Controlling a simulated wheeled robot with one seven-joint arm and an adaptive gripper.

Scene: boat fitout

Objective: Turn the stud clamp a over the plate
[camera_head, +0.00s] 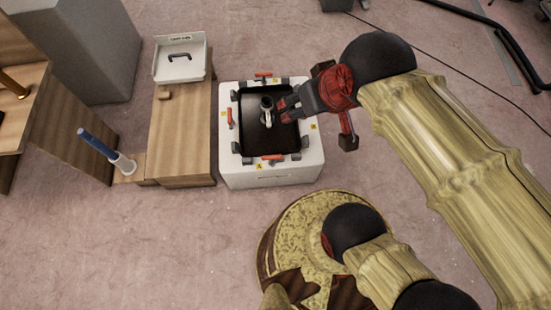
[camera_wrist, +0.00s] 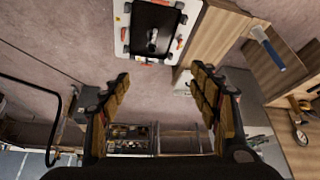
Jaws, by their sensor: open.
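A white box (camera_head: 240,179) has a black plate (camera_head: 254,136) set in its top, with a grey fitting (camera_head: 267,107) standing up from the plate. Clamps with red-orange handles sit around the rim: one at the far edge (camera_head: 263,75), one at the left (camera_head: 230,118), one at the near edge (camera_head: 272,157). Yellow labels beside them are too small to read, so I cannot tell which is clamp a. In the wrist view, the box (camera_wrist: 175,6) lies beyond the open fingers (camera_wrist: 160,76).
A wooden bench (camera_head: 182,130) stands left of the box, with a white tray (camera_head: 167,70) with a black handle on it. A blue-handled tool (camera_head: 98,144) stands farther left. A grey block (camera_head: 85,50) is behind.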

